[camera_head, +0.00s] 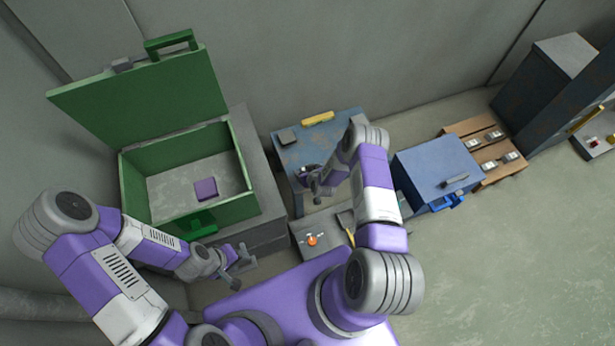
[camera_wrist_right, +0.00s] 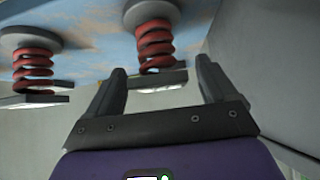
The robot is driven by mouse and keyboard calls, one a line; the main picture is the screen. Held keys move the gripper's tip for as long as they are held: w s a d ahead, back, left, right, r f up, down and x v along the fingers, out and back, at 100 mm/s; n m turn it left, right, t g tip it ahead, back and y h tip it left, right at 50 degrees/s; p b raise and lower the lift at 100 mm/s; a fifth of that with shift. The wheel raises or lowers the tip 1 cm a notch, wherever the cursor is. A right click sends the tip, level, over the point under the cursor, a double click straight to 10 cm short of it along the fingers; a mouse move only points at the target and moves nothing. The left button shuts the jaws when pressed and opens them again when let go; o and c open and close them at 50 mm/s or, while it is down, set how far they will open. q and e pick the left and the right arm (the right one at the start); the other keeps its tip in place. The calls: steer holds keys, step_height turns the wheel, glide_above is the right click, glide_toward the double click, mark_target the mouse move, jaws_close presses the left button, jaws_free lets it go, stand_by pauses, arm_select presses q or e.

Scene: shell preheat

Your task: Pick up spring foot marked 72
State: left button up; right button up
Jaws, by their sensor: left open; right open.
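Two spring feet show in the right wrist view, each a red coil between a grey disc and a square plate. One spring foot (camera_wrist_right: 155,42) is ahead between the fingers of my right gripper (camera_wrist_right: 160,82); the other spring foot (camera_wrist_right: 31,60) is to the left. I cannot read 72 on either. My right gripper is open and shows no grip on the nearer foot. In the head view, my right gripper (camera_head: 318,186) is at the near edge of the rusty blue table (camera_head: 345,128). My left gripper (camera_head: 238,264) is open and empty by the green box.
The open green box (camera_head: 133,190) holds a purple block (camera_head: 205,189). A blue cabinet (camera_head: 430,168) and a wooden tray (camera_head: 497,174) with several small pieces stand right. Floor at lower right is clear.

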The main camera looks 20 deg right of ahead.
steer(key=shift+c, duration=0.3)
steer(key=c, duration=1.2)
steer(key=shift+w, duration=0.1)
steer(key=shift+c, duration=0.2)
steer(key=shift+r, duration=0.1)
